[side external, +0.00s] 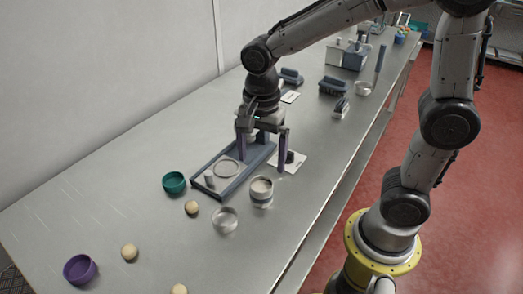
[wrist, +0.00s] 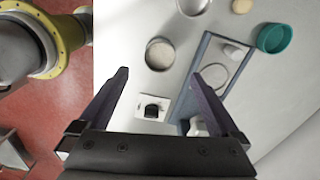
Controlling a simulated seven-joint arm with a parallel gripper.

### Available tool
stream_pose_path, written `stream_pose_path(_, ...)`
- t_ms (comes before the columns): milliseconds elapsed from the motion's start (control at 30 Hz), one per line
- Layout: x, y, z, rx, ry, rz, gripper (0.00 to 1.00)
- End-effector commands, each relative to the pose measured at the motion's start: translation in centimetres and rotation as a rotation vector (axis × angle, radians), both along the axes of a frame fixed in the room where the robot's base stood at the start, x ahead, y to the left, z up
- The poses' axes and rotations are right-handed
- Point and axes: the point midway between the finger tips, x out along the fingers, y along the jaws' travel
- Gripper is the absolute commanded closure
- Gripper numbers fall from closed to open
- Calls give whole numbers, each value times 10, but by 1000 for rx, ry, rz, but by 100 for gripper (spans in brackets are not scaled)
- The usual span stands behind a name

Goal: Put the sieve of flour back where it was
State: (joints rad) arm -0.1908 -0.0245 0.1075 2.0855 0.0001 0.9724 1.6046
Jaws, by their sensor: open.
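A round metal vessel with pale, flour-like contents, which looks like the sieve of flour (side external: 261,186), stands upright on the bench just right of the blue-grey stand. It also shows in the wrist view (wrist: 160,54). The blue-grey stand (side external: 236,186) carries a round ring and a small pale cylinder; its edge also shows in the wrist view (wrist: 203,50). My gripper (side external: 262,164) is open, with its fingers apart above the stand's far end and behind the sieve. In the wrist view my gripper (wrist: 160,75) has nothing between its fingertips.
A white card (side external: 299,162) with a dark piece lies right of my gripper. A clear bowl (side external: 225,219), green bowl (side external: 174,183), purple bowl (side external: 80,269) and several pale balls (side external: 129,252) stand nearer the camera. Brushes (side external: 333,86) and bins (side external: 355,59) lie farther back.

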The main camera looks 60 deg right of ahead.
Motion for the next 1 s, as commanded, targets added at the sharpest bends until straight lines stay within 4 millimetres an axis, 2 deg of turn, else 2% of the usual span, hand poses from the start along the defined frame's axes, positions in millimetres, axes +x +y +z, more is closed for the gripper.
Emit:
stream_pose_path(167, -2, -1, 14, 1, -7, 16, 1)
stream_pose_path(267, -9, -6, 23, 5, -38, 95, 1)
stream_pose_path(367, -24, -15, 36, 2, -100, 257, 1)
stream_pose_path(600, -74, -39, 62, -92, -281, 780, 1)
stream_pose_path(800, -109, -51, 67, -238, -377, 1159, 1)
stream_pose_path(1000, -124, -56, 66, -336, -406, 1353, 1)
